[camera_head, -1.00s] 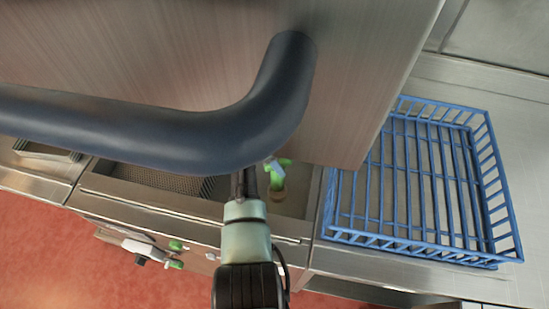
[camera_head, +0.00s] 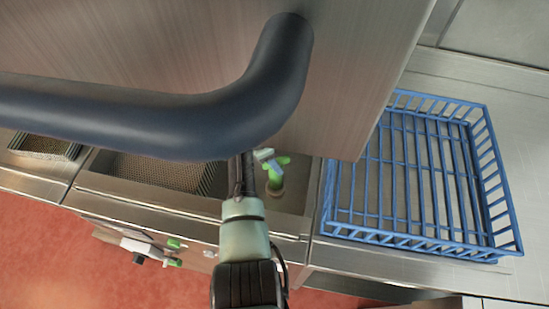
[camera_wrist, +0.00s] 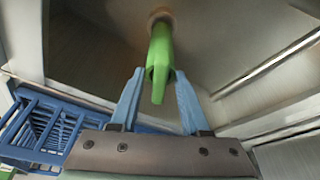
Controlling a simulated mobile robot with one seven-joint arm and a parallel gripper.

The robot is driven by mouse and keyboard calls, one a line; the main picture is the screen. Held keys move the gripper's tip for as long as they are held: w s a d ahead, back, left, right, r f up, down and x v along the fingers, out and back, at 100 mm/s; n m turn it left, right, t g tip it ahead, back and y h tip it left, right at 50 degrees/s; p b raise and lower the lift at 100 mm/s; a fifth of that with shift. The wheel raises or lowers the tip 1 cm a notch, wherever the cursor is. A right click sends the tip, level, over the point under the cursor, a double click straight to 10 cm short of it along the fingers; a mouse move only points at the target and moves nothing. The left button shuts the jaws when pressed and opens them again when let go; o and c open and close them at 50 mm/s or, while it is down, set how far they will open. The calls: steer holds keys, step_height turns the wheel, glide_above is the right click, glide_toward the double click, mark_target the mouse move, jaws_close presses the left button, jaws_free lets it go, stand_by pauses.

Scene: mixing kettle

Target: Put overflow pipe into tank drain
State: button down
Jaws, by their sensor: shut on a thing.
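The overflow pipe's green top (camera_wrist: 159,55) stands between the two blue fingers of my gripper (camera_wrist: 160,73) in the wrist view. My gripper is shut on this green top. A round brownish ring (camera_wrist: 160,15) shows at the pipe's far end; I cannot tell whether it is the tank drain or part of the pipe. In the head view the green top (camera_head: 276,166) shows over the basin, just right of my arm, with a pale fingertip (camera_head: 264,155) against it. A brownish round part (camera_head: 276,188) sits below it. How deep the pipe sits is hidden.
A dark curved bar and a large brushed-metal panel (camera_head: 340,60) hang over the basin and hide much of it. A blue wire basket (camera_head: 375,240) stands on the counter to the right. A mesh basket (camera_head: 160,173) lies left in the basin. Green-handled valves (camera_head: 174,245) stick out in front.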

steer(key=shift+f+b, duration=1.4)
steer(key=shift+f, duration=0.45)
jaws_free()
steer(key=shift+r, duration=0.1)
steer(key=shift+p+v, duration=3.15)
steer(key=shift+v, duration=0.25)
